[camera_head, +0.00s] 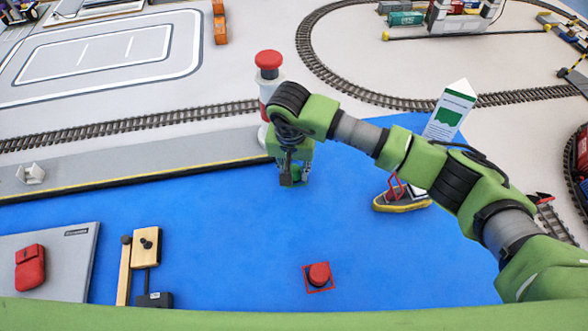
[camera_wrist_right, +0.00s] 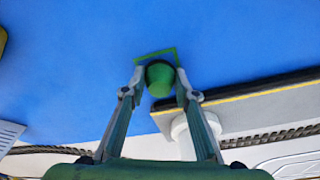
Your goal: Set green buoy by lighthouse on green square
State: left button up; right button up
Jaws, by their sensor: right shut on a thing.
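My right gripper (camera_head: 293,180) is shut on the green buoy (camera_wrist_right: 159,80), which sits between its fingertips in the wrist view. The green square (camera_wrist_right: 154,53), a thin outline on the blue water, shows just beyond the buoy, and part of it is hidden by the buoy and fingers. I cannot tell whether the buoy touches the surface. The lighthouse (camera_head: 269,66), white with a red top, stands at the quay edge just behind my gripper, partly hidden by my arm. Its pale base (camera_wrist_right: 184,128) shows beside the right finger. My left gripper is not in view.
A red buoy (camera_head: 319,273) stands on a red square in front. The quay edge (camera_head: 130,176) runs along the left. A grey platform (camera_head: 62,270) holds a red item. Open blue water lies between.

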jog(key=shift+f, duration=0.2)
jog(key=o, duration=1.1)
jog(key=shift+r, duration=0.4)
jog(key=shift+s+a+r+b, duration=0.1)
jog(key=shift+s+r+b, duration=0.2)
jog(key=shift+r, duration=1.6)
jog(key=shift+s+a+r+b, duration=0.1)
jog(key=shift+s+r+b, duration=0.25)
jog(key=shift+r, duration=1.6)
jog(key=shift+s+r+b, duration=0.25)
jog(key=shift+r+b, duration=0.05)
jog(key=shift+r, duration=1.6)
